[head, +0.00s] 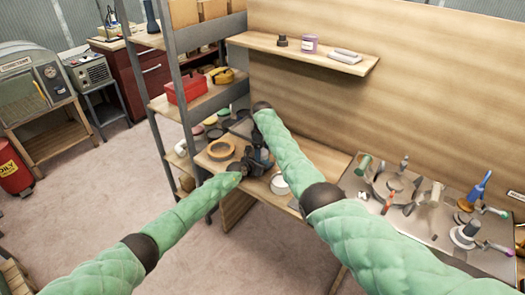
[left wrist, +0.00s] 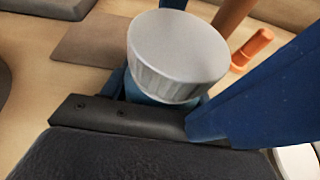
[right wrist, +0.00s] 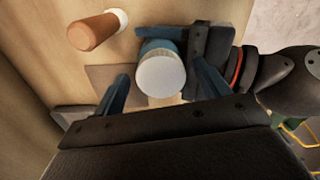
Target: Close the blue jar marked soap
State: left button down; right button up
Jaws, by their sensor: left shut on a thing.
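The blue jar (left wrist: 160,98) shows only as a band of blue under a pale grey ribbed lid (left wrist: 178,52); its marking is not visible. The lid sits over the jar's mouth, and I cannot tell whether it is screwed tight. My left gripper (left wrist: 165,108) is shut on the jar's body. In the right wrist view, the lid (right wrist: 161,76) and blue jar body (right wrist: 158,46) lie between the two spread blue fingers of my right gripper (right wrist: 158,76). The right gripper is open, with gaps beside the lid. In the head view my grippers hide the jar.
A wooden handle (right wrist: 94,31) and a flat brown patch (right wrist: 100,74) lie near the jar. An orange peg-like piece (left wrist: 252,50) is close by.

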jog(key=shift+r, duration=2.25)
jog(key=shift+r, duration=0.1)
jog(key=shift+c, duration=0.4)
